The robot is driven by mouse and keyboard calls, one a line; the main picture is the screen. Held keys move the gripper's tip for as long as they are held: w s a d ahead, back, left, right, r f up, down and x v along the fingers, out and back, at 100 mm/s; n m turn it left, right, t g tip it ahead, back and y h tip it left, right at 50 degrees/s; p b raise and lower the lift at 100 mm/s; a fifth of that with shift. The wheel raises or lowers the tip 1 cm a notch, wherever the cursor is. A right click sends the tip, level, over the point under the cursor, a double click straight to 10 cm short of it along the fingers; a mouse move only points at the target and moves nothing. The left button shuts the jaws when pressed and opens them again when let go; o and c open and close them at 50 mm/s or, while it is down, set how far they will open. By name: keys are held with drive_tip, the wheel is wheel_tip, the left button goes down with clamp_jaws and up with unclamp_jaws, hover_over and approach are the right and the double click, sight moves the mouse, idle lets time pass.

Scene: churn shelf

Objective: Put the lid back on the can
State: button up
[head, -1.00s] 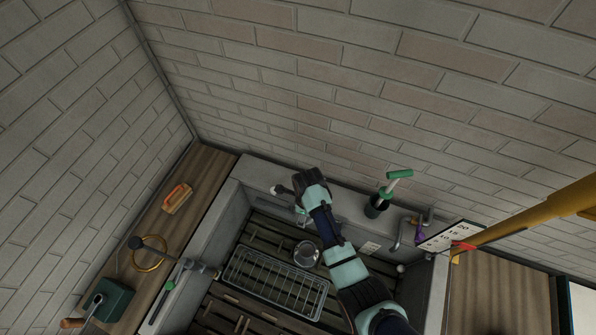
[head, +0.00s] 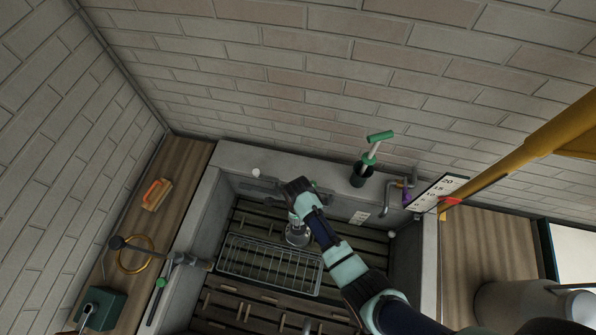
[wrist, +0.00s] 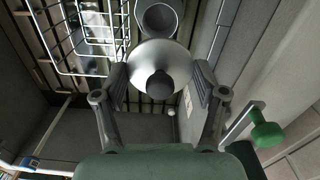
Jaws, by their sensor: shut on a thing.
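The lid (wrist: 160,62) is a shiny metal disc with a dark knob. My gripper (wrist: 160,84) is shut on it, one finger at each side. The can (wrist: 158,16) is a grey metal vessel whose open round mouth shows just beyond the lid in the wrist view. The lid covers part of the can in that picture; I cannot tell whether they touch. In the head view the can (head: 297,236) stands on the slatted floor of the trough, right beside the wire rack. My gripper (head: 296,194) is above and behind it there.
A wire rack (head: 268,265) lies left of the can. The trough's back ledge carries a dark holder with a green-handled brush (head: 362,175) and a bent pipe (head: 390,192). An orange-handled brush (head: 156,194) lies on the left wooden counter. The slats right of the can look clear.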

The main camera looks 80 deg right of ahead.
wheel_tip(320, 180, down, 12)
drive_tip(key=b, duration=0.9)
drive_tip(key=shift+f, duration=0.15)
drive_tip(key=shift+p, duration=0.3)
drive_tip(key=shift+f+b, duration=0.65)
drive_tip(key=shift+f, duration=0.15)
drive_tip(key=shift+f+b, duration=0.45)
drive_tip(key=shift+f, duration=0.2)
drive_tip(key=shift+f, duration=0.1)
